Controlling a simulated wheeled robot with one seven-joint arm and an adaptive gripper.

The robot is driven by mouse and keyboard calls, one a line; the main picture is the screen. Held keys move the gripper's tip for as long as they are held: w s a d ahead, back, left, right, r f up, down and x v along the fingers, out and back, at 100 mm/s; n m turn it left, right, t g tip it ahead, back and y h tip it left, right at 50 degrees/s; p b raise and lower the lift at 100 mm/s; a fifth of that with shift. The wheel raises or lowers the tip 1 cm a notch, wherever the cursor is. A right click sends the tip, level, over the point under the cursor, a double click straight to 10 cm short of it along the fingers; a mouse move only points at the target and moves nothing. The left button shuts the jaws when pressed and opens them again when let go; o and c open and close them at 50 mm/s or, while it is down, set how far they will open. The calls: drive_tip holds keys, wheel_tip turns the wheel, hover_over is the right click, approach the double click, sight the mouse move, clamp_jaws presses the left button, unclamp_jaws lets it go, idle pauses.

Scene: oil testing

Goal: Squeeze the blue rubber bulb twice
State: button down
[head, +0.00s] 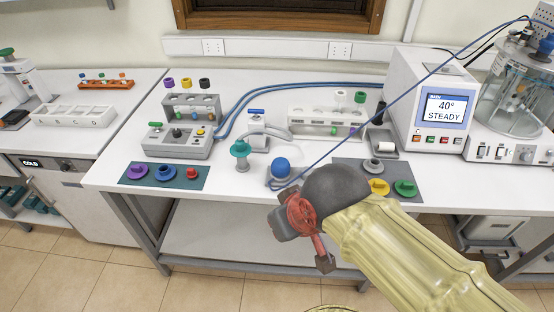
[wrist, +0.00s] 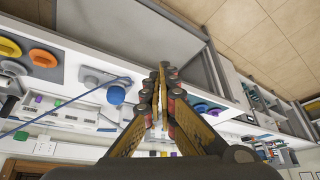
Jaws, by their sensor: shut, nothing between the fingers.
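My gripper (head: 322,262) hangs in front of the bench's front edge, nearer the camera than the bulb and lower in the picture. In the wrist view my gripper (wrist: 164,76) has its fingertips together with nothing between them. The fingers are apart from the bulb.
A blue cord (head: 375,113) runs from the bulb area up to the machine at right. A mat with coloured caps (head: 200,181) lies left of the bulb; yellow (head: 378,186) and green (head: 405,188) caps lie right. A teal-topped piece (head: 240,149) stands just left. A heater display (head: 444,107) reads 40° STEADY.

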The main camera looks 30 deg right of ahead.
drive_tip(key=w+d+r+n+t+h+p, duration=0.1)
drive_tip(key=w+d+r+p, duration=0.2)
drive_tip(key=w+d, duration=0.15)
drive_tip(key=w+d+r+h+p, duration=0.2)
drive_tip(key=w+d+r+p, duration=0.1)
drive_tip(key=w+d+p, duration=0.15)
drive_tip(key=n+t+y+p, duration=0.35)
drive_tip(key=n+p, duration=0.65)
drive_tip(key=p, duration=0.7)
hover_over(279, 162)
drive_tip(key=shift+g+y, duration=0.35)
drive_tip(key=shift+g, duration=0.1)
drive_tip(key=shift+f, duration=2.85)
drive_tip(key=shift+f, duration=0.15)
wheel_tip(279, 162, down, 8)
drive_tip(key=b, duration=0.7)
drive_tip(key=shift+b, duration=0.4)
drive_tip(key=shift+f, duration=0.2)
drive_tip(key=shift+f+b, duration=0.2)
drive_tip(key=shift+b, duration=0.15)
